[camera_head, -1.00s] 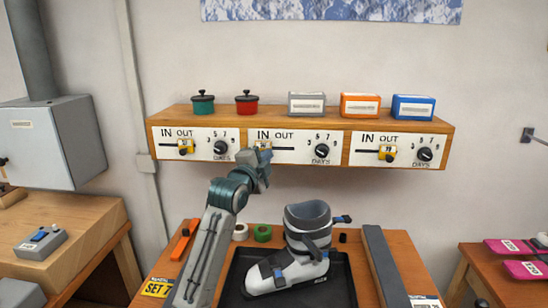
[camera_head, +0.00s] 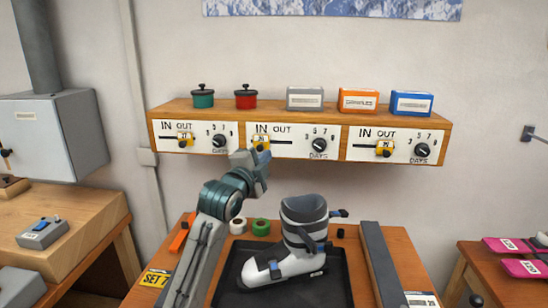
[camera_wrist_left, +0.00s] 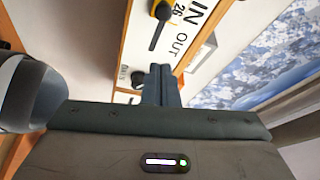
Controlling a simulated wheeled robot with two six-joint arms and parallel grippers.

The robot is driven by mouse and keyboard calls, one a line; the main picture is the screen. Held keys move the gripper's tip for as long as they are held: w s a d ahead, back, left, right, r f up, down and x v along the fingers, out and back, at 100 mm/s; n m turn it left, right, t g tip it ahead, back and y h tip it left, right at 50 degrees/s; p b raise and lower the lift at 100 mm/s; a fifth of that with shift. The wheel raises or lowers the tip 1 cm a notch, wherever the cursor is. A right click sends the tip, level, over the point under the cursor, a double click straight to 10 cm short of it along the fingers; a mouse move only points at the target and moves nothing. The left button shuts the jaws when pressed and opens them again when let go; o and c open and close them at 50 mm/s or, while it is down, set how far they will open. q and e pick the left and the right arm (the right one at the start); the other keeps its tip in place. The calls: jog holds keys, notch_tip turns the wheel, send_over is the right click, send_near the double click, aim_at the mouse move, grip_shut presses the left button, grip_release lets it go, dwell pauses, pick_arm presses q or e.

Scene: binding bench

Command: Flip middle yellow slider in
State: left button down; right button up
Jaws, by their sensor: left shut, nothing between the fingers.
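The middle yellow slider (camera_head: 261,142) sits at the left, IN end of its slot on the middle white panel (camera_head: 297,149); the bare slot shows to its right. In the left wrist view the slider (camera_wrist_left: 163,9) is at the top, by the word IN. My left gripper (camera_head: 262,157) is just below and in front of the slider, apart from it as far as I can see. In the left wrist view its fingers (camera_wrist_left: 160,84) are shut together and empty. The left slider (camera_head: 185,140) and the right slider (camera_head: 384,149) sit toward the OUT ends. My right gripper is not visible.
The wooden shelf (camera_head: 300,108) above the panels carries two pots and several boxes. Black dials sit right of each slider. Below, a grey and white ski boot (camera_head: 292,255) stands in a black tray (camera_head: 335,285).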

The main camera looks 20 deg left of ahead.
pick_arm(q)
jog(key=shift+s+d+b, duration=0.2)
jog(key=shift+s+b, duration=0.1)
jog(key=shift+s, duration=1.3)
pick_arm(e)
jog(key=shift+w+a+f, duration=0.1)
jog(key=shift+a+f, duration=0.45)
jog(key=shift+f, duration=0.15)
pick_arm(q)
jog(key=shift+d+f, duration=0.1)
